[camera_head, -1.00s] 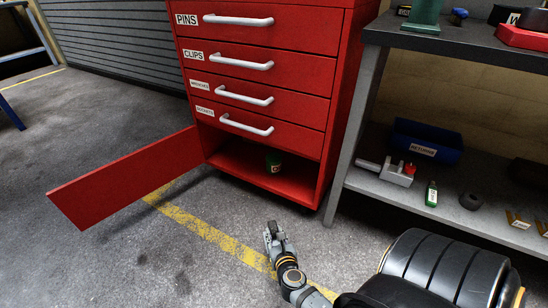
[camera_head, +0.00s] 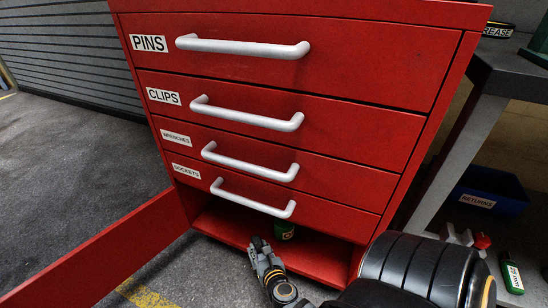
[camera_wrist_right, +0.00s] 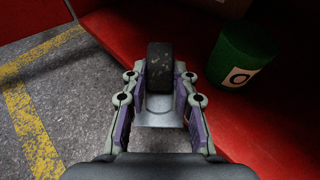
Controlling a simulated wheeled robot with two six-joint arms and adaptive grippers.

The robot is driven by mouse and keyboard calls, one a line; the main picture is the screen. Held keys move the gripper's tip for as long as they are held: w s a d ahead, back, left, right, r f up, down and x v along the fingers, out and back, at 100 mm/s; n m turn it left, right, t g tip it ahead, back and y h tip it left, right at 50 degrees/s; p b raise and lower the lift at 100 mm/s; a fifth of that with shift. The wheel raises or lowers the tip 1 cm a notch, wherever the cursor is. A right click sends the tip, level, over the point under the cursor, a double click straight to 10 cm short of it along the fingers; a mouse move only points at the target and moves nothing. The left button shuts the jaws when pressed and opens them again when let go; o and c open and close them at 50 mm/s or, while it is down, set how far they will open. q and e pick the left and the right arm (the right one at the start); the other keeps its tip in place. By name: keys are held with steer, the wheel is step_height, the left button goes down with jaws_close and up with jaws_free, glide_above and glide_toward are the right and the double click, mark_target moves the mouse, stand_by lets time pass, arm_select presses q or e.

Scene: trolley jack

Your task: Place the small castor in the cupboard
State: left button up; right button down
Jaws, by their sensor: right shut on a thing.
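The small castor (camera_wrist_right: 159,68), a dark wheel on a grey metal plate, is between the fingers of my right gripper (camera_wrist_right: 160,90) in the right wrist view. The gripper is shut on it. In the head view my right gripper (camera_head: 262,254) is at the front edge of the open cupboard (camera_head: 315,256), the red bottom compartment below the drawers. The castor is hard to make out there. The cupboard door (camera_head: 105,250) stands open to the left. My left gripper is not in view.
A green can (camera_head: 284,230) stands inside the cupboard; it also shows in the right wrist view (camera_wrist_right: 240,58), right of the castor. Above are shut drawers with white handles (camera_head: 243,47).

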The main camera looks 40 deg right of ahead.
steer(key=w+d, duration=0.1)
steer(key=w, duration=0.3)
steer(key=w+d+b, duration=0.1)
steer(key=w+d, duration=0.1)
steer(key=w, duration=0.2)
steer(key=w+d+b, duration=0.1)
steer(key=w+d, duration=0.1)
steer(key=w, duration=0.3)
steer(key=shift+d+r, duration=0.1)
steer(key=shift+d, duration=0.05)
steer(key=w, duration=0.1)
steer(key=w+d+b, duration=0.1)
steer(key=w, duration=0.1)
steer(key=shift+d, duration=0.1)
steer(key=shift+w+d+f+b, duration=0.1)
steer(key=shift+w+f+b, duration=0.1)
steer(key=shift+f+b, duration=0.7)
steer(key=shift+r, duration=0.15)
steer(key=c, duration=1.1)
jaws_free()
steer(key=shift+o, duration=0.2)
